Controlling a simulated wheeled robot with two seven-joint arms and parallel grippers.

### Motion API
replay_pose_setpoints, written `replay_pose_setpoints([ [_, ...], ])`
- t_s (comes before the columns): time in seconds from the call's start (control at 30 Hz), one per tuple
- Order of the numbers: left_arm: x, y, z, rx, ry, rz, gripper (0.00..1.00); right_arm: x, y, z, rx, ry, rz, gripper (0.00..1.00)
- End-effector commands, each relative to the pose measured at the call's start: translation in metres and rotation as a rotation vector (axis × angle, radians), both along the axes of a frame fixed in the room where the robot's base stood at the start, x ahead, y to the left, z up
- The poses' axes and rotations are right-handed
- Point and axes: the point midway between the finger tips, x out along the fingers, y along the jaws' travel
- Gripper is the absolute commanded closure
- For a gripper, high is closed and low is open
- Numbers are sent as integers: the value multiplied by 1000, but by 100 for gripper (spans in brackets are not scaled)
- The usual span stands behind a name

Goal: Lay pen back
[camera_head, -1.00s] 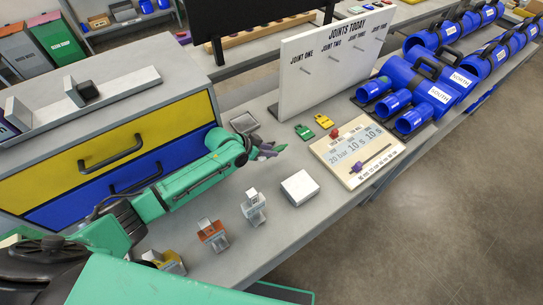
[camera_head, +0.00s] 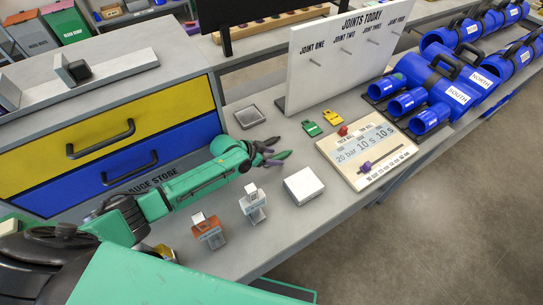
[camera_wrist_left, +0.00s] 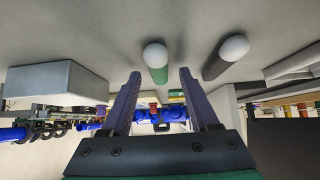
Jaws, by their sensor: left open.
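My left gripper (camera_head: 274,155) is open over the bench, between the small grey tray and the white block. In the left wrist view its two dark purple fingers (camera_wrist_left: 166,98) are spread with nothing clasped. A green pen-like rod with a white rounded end (camera_wrist_left: 156,62) lies ahead, between the finger lines. A dark grey one with a white end (camera_wrist_left: 226,56) lies to its right. In the head view the green rod (camera_head: 283,155) and the dark rod (camera_head: 268,143) show beside the fingers, partly hidden. My right gripper is not seen.
A grey tray (camera_head: 237,118) looks empty. A white block (camera_head: 304,186), a grey clamp-like piece (camera_head: 254,206) and an orange one (camera_head: 209,232) stand near the front edge. A settings board (camera_head: 347,174) lies right, a white joints board (camera_head: 335,67) stands behind, and drawers (camera_head: 75,160) stand left.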

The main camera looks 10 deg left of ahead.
Motion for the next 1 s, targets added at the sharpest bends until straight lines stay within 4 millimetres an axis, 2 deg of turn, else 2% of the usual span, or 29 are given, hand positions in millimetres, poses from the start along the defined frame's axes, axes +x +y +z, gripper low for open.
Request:
replay_pose_setpoints([
  [0.1,0,0,-7,-1,-1,0,39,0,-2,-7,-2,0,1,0],
  [0.27,-11,12,12,1,-1,0,39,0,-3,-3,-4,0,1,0],
  [0.3,-15,16,17,3,-2,-2,39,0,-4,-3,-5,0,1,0],
  [0.73,-83,81,15,6,3,-4,39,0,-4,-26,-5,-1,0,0],
  [0.8,-90,90,15,6,2,0,39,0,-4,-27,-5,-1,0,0],
  [1.0,-100,99,18,1,0,-1,39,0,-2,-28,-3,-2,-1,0],
])
